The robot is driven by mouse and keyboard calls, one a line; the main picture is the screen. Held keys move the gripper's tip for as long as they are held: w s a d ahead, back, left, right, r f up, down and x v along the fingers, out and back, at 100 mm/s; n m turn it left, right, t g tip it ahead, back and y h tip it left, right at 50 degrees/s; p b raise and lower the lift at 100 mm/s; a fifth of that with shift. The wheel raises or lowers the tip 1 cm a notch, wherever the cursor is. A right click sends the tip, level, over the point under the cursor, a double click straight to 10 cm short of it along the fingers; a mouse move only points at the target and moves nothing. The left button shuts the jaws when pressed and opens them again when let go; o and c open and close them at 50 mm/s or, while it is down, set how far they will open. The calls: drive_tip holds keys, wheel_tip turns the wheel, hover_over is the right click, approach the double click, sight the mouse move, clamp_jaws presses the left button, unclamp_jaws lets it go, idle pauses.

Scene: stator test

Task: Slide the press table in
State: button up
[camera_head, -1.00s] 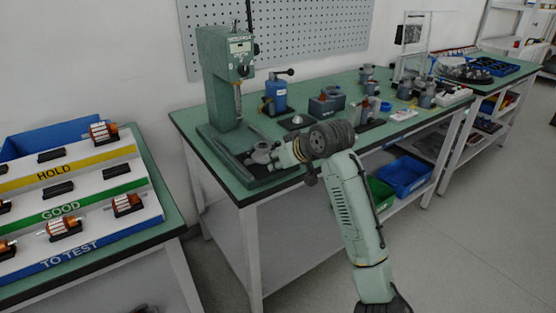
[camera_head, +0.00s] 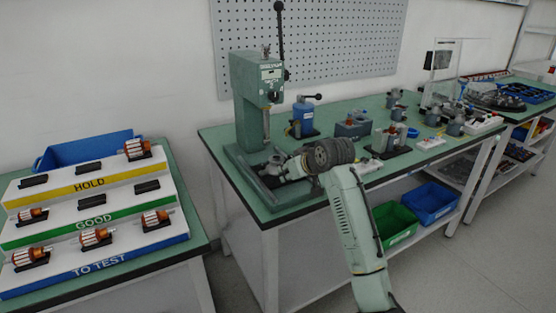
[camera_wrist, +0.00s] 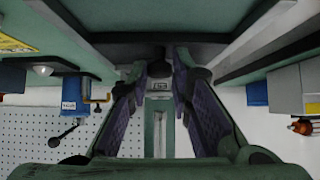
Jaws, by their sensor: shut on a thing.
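The green press (camera_head: 247,105) stands upright at the left end of the long bench, with its lever raised. Its base (camera_head: 238,158) reaches toward the front edge of the bench. The press table shows only in part as a grey piece (camera_head: 270,167) low on the base, partly hidden by my gripper. My gripper (camera_head: 277,169) is at this piece, low over the base, and is shut on it.
A blue device (camera_head: 303,118) and a grey box (camera_head: 353,125) stand right of the press. Several small fixtures stand farther right. Green (camera_head: 396,226) and blue (camera_head: 432,203) bins sit on the shelf below. A stepped rack (camera_head: 90,205) with several rotors is at the left.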

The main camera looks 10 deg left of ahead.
drive_tip(key=shift+w+a+r+p, duration=0.1)
drive_tip(key=shift+w+a+p, duration=0.3)
drive_tip(key=shift+w+a, duration=0.4)
drive_tip(key=shift+w+a+f+p, duration=0.1)
drive_tip(key=shift+w+a+p, duration=0.4)
drive_tip(key=shift+w, duration=0.55)
drive_tip(key=shift+w+a+r+p, duration=0.1)
drive_tip(key=shift+w+a+p, duration=0.2)
drive_tip(key=shift+w+a, duration=0.55)
drive_tip(key=o, duration=0.6)
drive_tip(key=shift+w+d, duration=0.1)
drive_tip(key=shift+d, duration=0.05)
drive_tip(key=shift+c, duration=0.2)
drive_tip(key=shift+p+v, duration=0.35)
drive_tip(key=shift+v, duration=2.6)
